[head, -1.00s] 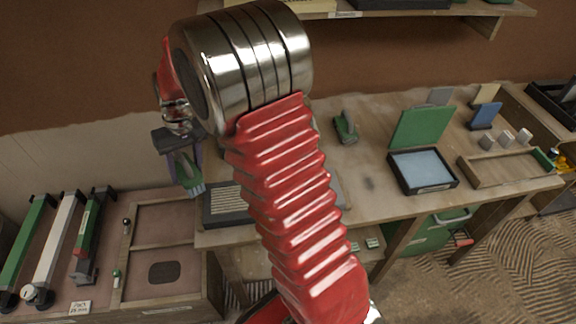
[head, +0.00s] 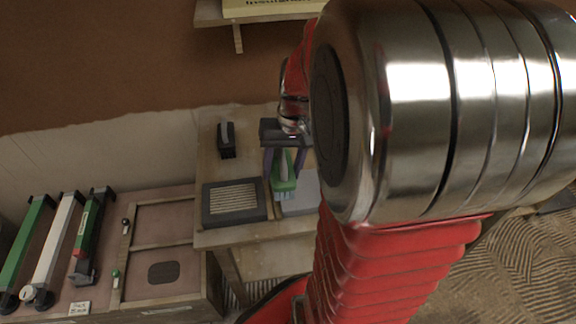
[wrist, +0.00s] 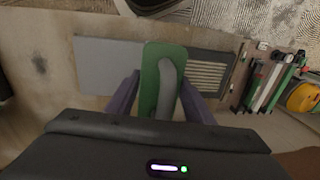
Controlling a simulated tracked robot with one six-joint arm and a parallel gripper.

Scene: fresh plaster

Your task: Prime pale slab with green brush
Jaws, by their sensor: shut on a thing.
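My gripper (head: 284,164) is shut on the green brush (head: 284,187), with a purple-grey finger on each side of it. The brush hangs with its pale blue bristles down. In the wrist view the green brush (wrist: 151,78) with its grey handle lies between the fingers (wrist: 163,97). The pale slab (head: 299,204) is a flat grey plate on the bench, partly hidden by the brush and my arm. It shows more fully left of the brush in the wrist view (wrist: 105,66). I cannot tell whether the bristles touch the slab.
A dark tray with a ribbed grille (head: 235,201) lies just left of the slab. A dark block-like tool (head: 227,140) stands behind it on the bench (head: 212,165). Long green and white tools (head: 55,240) lie on the lower left surface. My arm hides the right side.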

